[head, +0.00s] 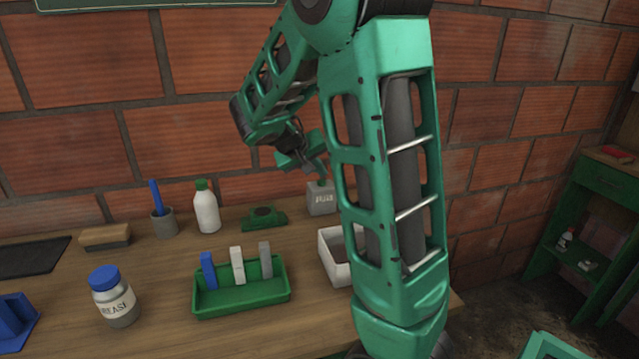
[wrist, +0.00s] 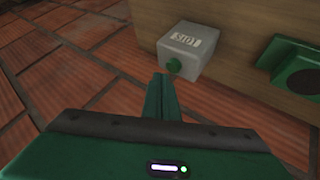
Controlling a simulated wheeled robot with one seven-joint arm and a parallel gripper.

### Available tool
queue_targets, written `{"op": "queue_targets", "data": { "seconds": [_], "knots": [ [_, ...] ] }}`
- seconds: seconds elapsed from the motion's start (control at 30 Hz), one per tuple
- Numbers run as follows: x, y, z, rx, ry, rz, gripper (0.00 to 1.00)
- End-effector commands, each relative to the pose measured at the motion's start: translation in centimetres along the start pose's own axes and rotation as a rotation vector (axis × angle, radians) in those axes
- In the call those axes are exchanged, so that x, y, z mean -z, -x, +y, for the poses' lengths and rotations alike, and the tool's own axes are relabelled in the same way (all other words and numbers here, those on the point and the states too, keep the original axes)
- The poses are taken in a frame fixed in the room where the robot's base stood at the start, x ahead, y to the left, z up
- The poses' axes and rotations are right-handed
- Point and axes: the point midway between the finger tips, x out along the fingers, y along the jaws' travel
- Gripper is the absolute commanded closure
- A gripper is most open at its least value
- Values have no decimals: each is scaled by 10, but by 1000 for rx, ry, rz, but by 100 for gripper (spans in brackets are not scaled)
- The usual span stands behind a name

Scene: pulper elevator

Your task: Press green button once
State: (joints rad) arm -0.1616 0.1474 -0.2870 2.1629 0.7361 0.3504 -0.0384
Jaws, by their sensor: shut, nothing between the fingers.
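A small grey box (head: 321,203) with lettering on its face stands on the wooden table against the brick wall. It also shows in the wrist view (wrist: 190,48). The green button (wrist: 174,65) sticks out of the box there. My gripper (head: 320,172) is shut and empty above the box in the head view. In the wrist view its closed fingertips (wrist: 160,76) are just beside the button, slightly left and below it in the picture. I cannot tell whether they touch it. In the head view my fingers partly hide the button.
A green holder (head: 264,216) stands left of the box, and a white bin (head: 336,270) is in front, partly behind my arm. A white bottle (head: 206,211), a green tray (head: 243,300) with several bars and a grease jar (head: 115,300) stand farther left.

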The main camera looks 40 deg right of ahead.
Motion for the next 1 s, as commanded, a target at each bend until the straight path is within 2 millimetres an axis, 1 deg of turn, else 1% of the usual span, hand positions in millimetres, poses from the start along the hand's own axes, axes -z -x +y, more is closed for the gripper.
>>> {"op": "queue_targets", "data": {
  "seconds": [0.3, 1.0],
  "knots": [
    [-4, -5, -4, 0, 0, 0, 100],
    [-6, -8, -5, 0, 0, -1, 100]
  ]
}}
